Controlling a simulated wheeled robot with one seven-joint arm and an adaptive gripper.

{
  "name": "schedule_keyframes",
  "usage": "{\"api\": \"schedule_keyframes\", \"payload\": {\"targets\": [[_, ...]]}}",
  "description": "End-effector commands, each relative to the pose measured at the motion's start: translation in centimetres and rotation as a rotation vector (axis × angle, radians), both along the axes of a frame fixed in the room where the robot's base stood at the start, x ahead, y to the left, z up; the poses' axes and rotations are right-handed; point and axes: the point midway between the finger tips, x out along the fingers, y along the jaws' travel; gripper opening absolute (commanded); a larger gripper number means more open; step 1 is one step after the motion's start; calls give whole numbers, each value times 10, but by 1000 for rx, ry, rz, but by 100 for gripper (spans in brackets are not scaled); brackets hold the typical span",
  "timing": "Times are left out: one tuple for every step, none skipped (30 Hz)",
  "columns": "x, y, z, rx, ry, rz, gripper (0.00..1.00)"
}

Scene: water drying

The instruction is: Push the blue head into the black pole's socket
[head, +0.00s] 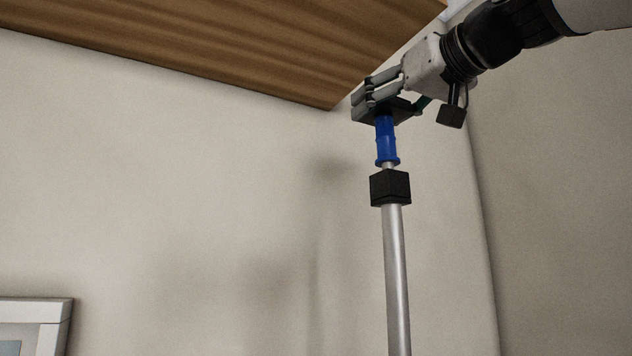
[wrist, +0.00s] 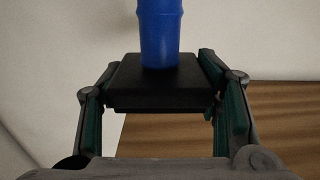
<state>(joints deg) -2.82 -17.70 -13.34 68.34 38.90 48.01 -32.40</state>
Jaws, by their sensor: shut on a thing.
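My gripper (head: 376,92) is at the upper right in the head view, shut on the black block of the blue head. The blue head (head: 386,142) hangs straight down below the fingers, roughly upright, with a flared lower rim. The black socket (head: 390,187) tops a silver pole (head: 396,270) directly below it. A short pale stem shows between the blue rim and the socket; how deep it sits in the socket is hidden. In the wrist view, the black block (wrist: 154,88) is between both fingers and the blue head (wrist: 159,35) extends from it.
A wooden board (head: 220,45) spans overhead, its corner close to the left of my gripper. A pale wall (head: 200,180) stands behind. A white-framed object (head: 40,312) is at the lower left. The space around the pole looks clear.

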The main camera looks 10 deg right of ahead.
Motion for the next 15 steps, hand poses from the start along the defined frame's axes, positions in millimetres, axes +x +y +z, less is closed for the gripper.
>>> {"api": "schedule_keyframes", "payload": {"targets": [[0,0,-1,0,-1,0,28],[0,0,-2,0,-1,0,28],[0,0,-2,0,-1,0,28],[0,0,-3,0,-1,0,28],[0,0,-3,0,-1,0,28],[0,0,-4,0,-1,0,28],[0,0,-5,0,-1,0,28],[0,0,-5,0,-1,0,28],[0,0,-6,0,-1,0,28],[0,0,-6,0,-1,0,28],[0,0,-7,0,-1,0,28],[0,0,-8,0,-1,0,28],[0,0,-8,0,-1,0,28],[0,0,-9,0,-1,0,28],[0,0,-9,0,-1,0,28]]}}
